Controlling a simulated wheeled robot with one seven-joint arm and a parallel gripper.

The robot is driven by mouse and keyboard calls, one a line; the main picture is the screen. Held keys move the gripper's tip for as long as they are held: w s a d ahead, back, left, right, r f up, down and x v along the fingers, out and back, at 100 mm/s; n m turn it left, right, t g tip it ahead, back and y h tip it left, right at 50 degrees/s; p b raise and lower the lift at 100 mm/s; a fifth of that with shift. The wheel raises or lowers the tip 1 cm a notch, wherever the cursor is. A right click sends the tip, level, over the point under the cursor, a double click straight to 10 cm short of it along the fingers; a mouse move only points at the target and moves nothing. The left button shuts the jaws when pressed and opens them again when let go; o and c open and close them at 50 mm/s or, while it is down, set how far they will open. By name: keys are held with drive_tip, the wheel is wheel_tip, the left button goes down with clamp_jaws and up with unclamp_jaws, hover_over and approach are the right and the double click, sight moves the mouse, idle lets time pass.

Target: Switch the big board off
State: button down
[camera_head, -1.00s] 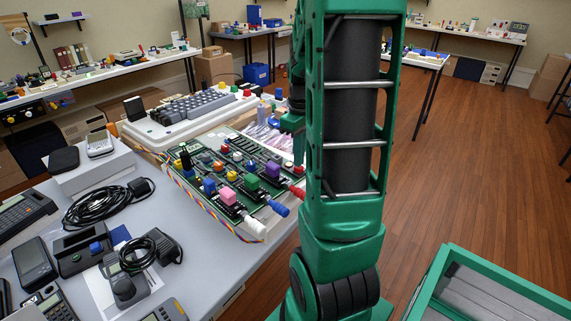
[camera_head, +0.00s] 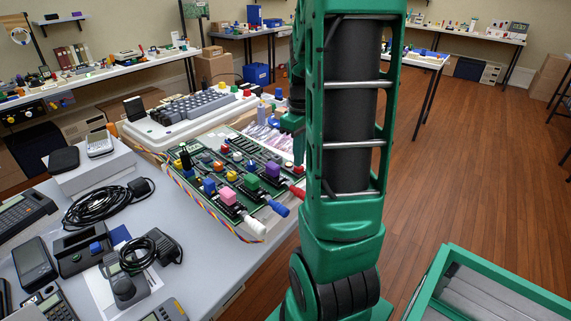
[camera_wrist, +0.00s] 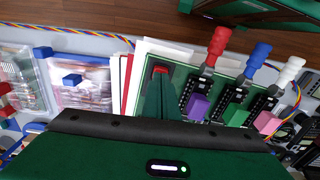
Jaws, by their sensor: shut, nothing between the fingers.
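The big board is a green circuit board (camera_head: 213,203) near the table's edge in the head view. It carries coloured caps and several lever handles. In the wrist view the board (camera_wrist: 185,76) shows red, blue and white handles and purple, green and pink caps. A red switch (camera_wrist: 160,70) in a dark frame sits near its left edge. My gripper (camera_wrist: 160,92) is shut and empty, its fingertips right at or just over the red switch. Whether they touch it, and which way the switch is tipped, I cannot tell. In the head view my arm hides the red switch.
A large keyboard unit (camera_head: 190,115) stands behind the board. Cables (camera_head: 100,205) and handheld devices (camera_head: 35,262) crowd the table's left side. In the wrist view, bagged parts (camera_wrist: 80,85) and papers (camera_wrist: 122,75) lie left of the board. Twisted wires border the board.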

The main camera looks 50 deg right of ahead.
drive_tip(key=shift+f, duration=0.55)
drive_tip(key=shift+r, duration=3.05)
drive_tip(key=s+a+m, duration=0.7)
drive_tip(key=s+a, duration=0.6)
drive_tip(key=a, duration=0.4)
drive_tip(key=shift+s+f, duration=0.35)
